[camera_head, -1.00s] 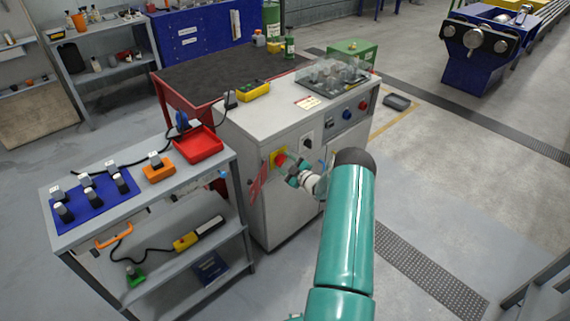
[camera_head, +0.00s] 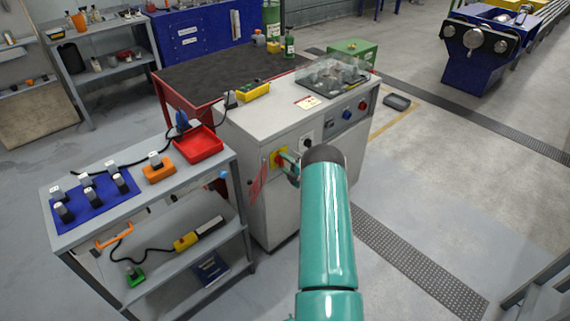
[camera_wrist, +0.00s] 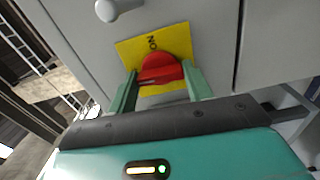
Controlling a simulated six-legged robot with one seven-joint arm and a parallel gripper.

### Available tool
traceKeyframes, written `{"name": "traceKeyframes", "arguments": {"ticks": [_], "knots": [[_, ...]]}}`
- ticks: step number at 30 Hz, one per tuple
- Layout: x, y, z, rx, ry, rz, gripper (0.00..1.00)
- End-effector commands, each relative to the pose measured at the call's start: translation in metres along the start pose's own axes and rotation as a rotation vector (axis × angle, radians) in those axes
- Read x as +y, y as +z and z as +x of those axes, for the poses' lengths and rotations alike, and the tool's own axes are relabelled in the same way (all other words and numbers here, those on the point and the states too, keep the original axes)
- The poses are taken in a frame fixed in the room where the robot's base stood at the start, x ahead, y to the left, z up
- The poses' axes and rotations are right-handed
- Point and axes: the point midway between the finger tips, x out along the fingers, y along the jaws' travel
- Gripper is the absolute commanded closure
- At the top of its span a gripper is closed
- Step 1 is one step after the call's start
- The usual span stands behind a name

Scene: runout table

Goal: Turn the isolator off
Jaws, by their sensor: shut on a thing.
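The isolator is a red rotary handle (camera_wrist: 160,70) on a yellow plate (camera_wrist: 128,54), on the front of the grey cabinet (camera_head: 275,215). In the wrist view the plate is turned in the picture and the word "ON" shows on it. My gripper (camera_wrist: 161,84) has one green finger on each side of the red handle and is shut on it. In the head view the yellow plate (camera_head: 271,160) shows at the cabinet's left front, with my arm in front of part of the gripper. The handle's far side is hidden.
A black-and-white switch (camera_head: 305,145) and a blue knob (camera_head: 347,115) are on the same cabinet front. A grey shelf trolley (camera_head: 150,205) stands close on the left.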

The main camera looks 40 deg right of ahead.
Motion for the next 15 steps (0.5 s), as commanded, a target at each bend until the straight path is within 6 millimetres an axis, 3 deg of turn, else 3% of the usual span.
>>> {"name": "traceKeyframes", "arguments": {"ticks": [15], "knots": [[0.0006, 0.0021, -0.001, -0.004, 0.0, -0.053, 0.73]]}}
